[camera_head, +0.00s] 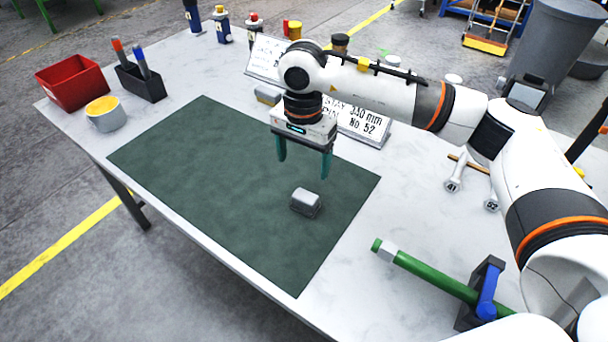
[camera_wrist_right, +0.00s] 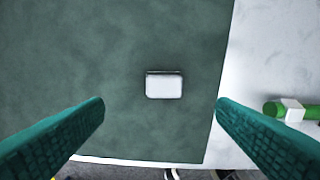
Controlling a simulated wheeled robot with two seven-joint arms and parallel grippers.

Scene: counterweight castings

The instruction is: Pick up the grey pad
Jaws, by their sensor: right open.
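The grey pad (camera_head: 305,202) is a small block with rounded edges, lying on the dark green mat (camera_head: 200,190) towards its right side. In the right wrist view the grey pad (camera_wrist_right: 164,86) lies alone on the mat, between and beyond the two fingers. My right gripper (camera_head: 304,170) points down above the mat, open and empty, with its teal fingers above the pad and apart from it. In the wrist view the right gripper's fingers (camera_wrist_right: 160,108) are spread wide on either side. My left gripper is not in view.
A red bin (camera_head: 72,82), a dark pen holder (camera_head: 140,82) and a yellow-topped tin (camera_head: 105,114) stand at the left. Sign plates (camera_head: 362,126) stand behind my right gripper. A green rod (camera_head: 430,270) in a clamp lies at the right front. The mat around the pad is clear.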

